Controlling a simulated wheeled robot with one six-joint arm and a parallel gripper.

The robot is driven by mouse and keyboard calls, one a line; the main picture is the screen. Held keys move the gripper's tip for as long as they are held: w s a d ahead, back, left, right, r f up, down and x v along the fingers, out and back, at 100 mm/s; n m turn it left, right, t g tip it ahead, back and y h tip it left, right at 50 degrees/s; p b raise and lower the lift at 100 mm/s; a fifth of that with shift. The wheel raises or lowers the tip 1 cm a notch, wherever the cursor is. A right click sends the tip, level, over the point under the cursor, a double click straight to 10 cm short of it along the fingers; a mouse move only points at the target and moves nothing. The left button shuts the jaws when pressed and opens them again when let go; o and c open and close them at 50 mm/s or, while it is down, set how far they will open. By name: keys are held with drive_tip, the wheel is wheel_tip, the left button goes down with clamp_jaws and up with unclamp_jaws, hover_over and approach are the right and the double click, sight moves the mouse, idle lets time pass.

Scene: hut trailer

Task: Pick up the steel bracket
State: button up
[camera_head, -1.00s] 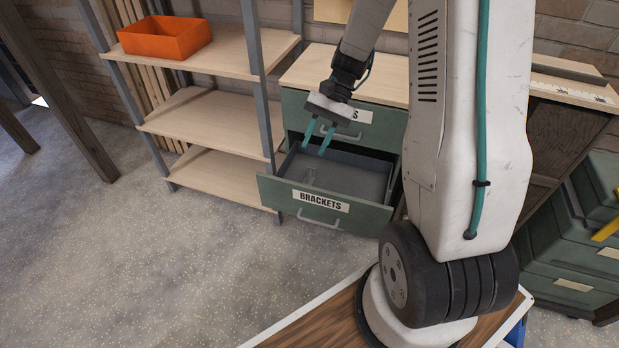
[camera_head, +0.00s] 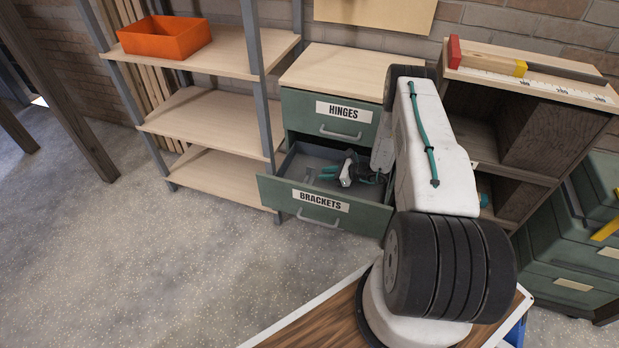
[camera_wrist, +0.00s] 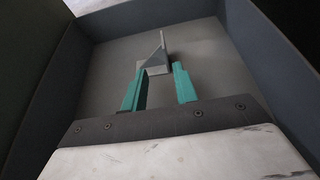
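The steel bracket (camera_wrist: 153,58) is a small grey angled piece with a triangular rib. It lies on the floor of the open drawer labelled BRACKETS (camera_head: 320,201). In the wrist view it sits just beyond the fingertips of my gripper (camera_wrist: 163,72). My gripper, with two teal fingers, is open with a clear gap between them. In the head view my gripper (camera_head: 328,172) is down inside the drawer, pointing left. The bracket shows there only faintly near the drawer's left side, so its exact distance from the fingers is hard to tell.
The drawer's walls (camera_wrist: 58,70) stand close around the gripper. The shut HINGES drawer (camera_head: 330,117) is directly above. A shelf (camera_head: 205,124) with an orange bin (camera_head: 165,38) stands at left. A dark cabinet (camera_head: 545,135) stands at right. The floor in front is clear.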

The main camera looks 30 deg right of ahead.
sight(311, 176)
drive_tip(key=x, duration=0.7)
drive_tip(key=shift+w+d+f, duration=0.15)
drive_tip(key=shift+w, duration=0.4)
clamp_jaws()
